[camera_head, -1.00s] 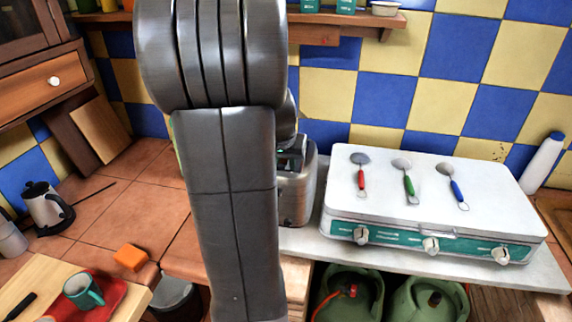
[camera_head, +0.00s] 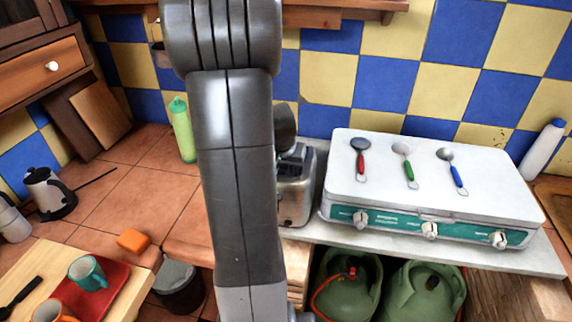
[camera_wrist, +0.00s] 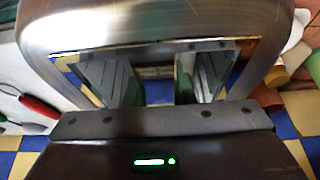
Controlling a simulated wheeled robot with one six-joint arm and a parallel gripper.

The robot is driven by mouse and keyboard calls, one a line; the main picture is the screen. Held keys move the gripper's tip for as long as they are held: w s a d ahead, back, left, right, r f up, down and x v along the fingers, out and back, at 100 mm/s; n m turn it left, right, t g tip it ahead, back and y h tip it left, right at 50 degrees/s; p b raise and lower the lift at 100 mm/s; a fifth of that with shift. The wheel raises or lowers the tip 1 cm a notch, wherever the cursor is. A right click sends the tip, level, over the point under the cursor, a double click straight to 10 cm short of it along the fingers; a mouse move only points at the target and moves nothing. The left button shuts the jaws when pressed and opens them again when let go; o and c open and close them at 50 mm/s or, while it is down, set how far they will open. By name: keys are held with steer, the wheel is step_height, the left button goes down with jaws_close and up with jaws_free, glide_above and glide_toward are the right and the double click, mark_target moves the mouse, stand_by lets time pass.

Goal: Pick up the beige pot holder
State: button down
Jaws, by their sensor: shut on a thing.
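My gripper (camera_wrist: 158,90) shows only in the wrist view. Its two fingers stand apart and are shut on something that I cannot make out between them. I cannot pick out the beige pot holder in either view. In the head view my own arm covers the middle, and the gripper is hidden behind it. A curved shiny metal surface (camera_wrist: 150,28) is close to the fingers in the wrist view.
A silver toaster (camera_head: 294,198) stands behind my arm, beside the white stove (camera_head: 440,205) with three utensils on its lid. A green bottle (camera_head: 183,130) stands left of my arm. At lower left, a red tray (camera_head: 118,300) holds a teal mug (camera_head: 87,273). Tiled counter at left is partly clear.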

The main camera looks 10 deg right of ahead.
steer(key=shift+w, duration=0.1)
steer(key=c, duration=1.7)
jaws_free()
steer(key=shift+f, duration=0.15)
steer(key=o, duration=0.5)
steer(key=shift+c, duration=0.2)
